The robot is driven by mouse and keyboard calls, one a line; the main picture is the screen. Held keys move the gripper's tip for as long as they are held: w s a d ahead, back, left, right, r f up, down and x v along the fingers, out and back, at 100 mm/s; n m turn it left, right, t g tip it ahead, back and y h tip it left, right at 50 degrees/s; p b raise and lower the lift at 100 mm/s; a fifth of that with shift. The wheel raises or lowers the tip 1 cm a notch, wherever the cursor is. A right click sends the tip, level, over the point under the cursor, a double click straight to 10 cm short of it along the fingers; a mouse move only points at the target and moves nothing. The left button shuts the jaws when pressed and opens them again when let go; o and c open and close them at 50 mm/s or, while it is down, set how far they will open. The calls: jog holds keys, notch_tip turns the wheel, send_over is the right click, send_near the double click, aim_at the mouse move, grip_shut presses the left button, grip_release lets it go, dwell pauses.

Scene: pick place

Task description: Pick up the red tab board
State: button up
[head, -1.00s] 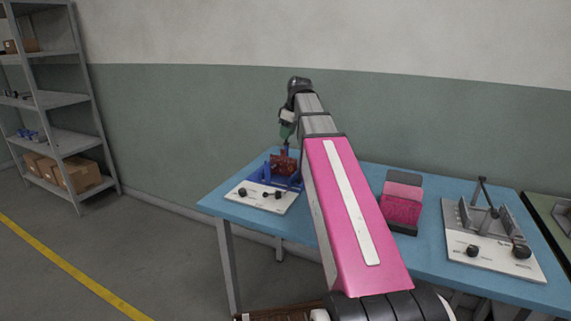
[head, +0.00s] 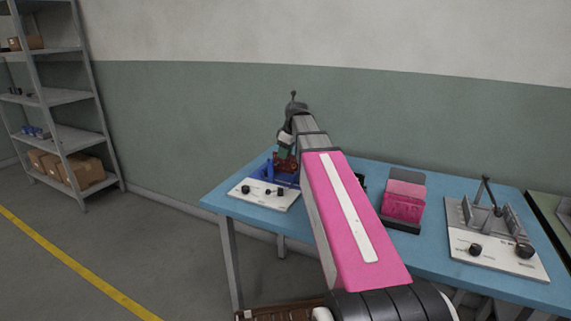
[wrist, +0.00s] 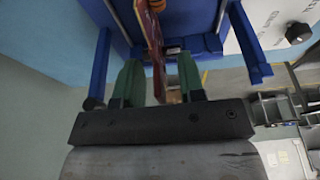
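The red tab board (head: 279,163) stands in a blue fixture with a white control panel at the left of the table. In the wrist view the board (wrist: 150,35) appears nearly edge-on, with its near end reaching between my fingers. My gripper (wrist: 159,78) has two green fingers spread apart, one on each side of the board, with gaps showing. In the head view my gripper (head: 286,151) is down at the board's top, and my arm hides part of the fixture. The blue fixture (wrist: 187,46) has upright arms on both sides of the fingers.
The blue table (head: 230,203) also carries a pink block in a dark holder (head: 404,200) and a second, grey fixture with a white panel (head: 497,250) to the right. A wall stands behind the table. A shelf with boxes (head: 65,140) stands far left.

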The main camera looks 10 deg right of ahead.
jog(key=shift+f, duration=0.1)
grip_shut()
jog(key=shift+r, duration=0.8)
jog(key=s+a+r, duration=0.2)
jog(key=a+r, duration=0.7)
jog(key=a, duration=0.2)
jog(key=shift+s+a+r, duration=0.2)
jog(key=shift+s, duration=0.2)
